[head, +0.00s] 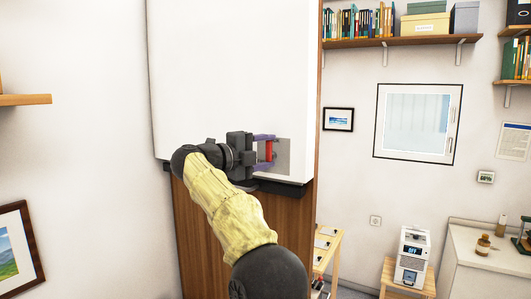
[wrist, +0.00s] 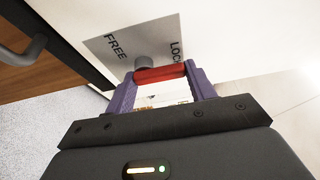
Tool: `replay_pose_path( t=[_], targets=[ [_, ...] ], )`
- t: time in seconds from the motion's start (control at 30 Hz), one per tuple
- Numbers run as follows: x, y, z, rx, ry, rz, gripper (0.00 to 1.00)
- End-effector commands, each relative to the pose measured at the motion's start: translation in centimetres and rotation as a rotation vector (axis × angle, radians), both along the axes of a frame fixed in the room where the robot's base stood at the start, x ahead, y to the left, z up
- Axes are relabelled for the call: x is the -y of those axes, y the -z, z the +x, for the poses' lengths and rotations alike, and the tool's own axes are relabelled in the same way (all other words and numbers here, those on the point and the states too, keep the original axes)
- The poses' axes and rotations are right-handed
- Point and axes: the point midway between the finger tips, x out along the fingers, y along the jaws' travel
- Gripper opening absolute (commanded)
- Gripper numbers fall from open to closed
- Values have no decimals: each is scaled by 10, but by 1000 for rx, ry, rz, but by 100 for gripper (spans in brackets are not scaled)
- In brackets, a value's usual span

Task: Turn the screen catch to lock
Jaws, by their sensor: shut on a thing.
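The screen catch has a red handle (head: 268,151) on a grey plate (head: 284,158), near the lower right corner of the white screen (head: 235,70). My gripper (head: 266,152) reaches it from the left. In the wrist view, the purple fingers of my gripper (wrist: 163,78) are at the two ends of the red handle (wrist: 160,74), shut on it. A round grey pivot (wrist: 143,62) sits behind the handle, between the words.
A wooden panel (head: 205,235) stands below the screen. A dark bar handle (wrist: 22,45) shows at the left of the wrist view. A framed print (head: 18,250) hangs at lower left, and a shelf (head: 400,41) is at upper right.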

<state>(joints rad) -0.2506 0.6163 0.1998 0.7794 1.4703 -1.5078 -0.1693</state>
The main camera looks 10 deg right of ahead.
Motion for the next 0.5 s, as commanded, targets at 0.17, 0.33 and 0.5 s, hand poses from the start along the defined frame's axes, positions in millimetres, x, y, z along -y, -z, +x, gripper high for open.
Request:
replay_pose_path(
  t=[0.17, 0.33, 0.5],
  targets=[
    [0, 3, 0, -3, 2, 4, 72],
    [0, 2, 0, -2, 1, 2, 76],
    [-1, 1, 0, -2, 0, 1, 76]
  ],
)
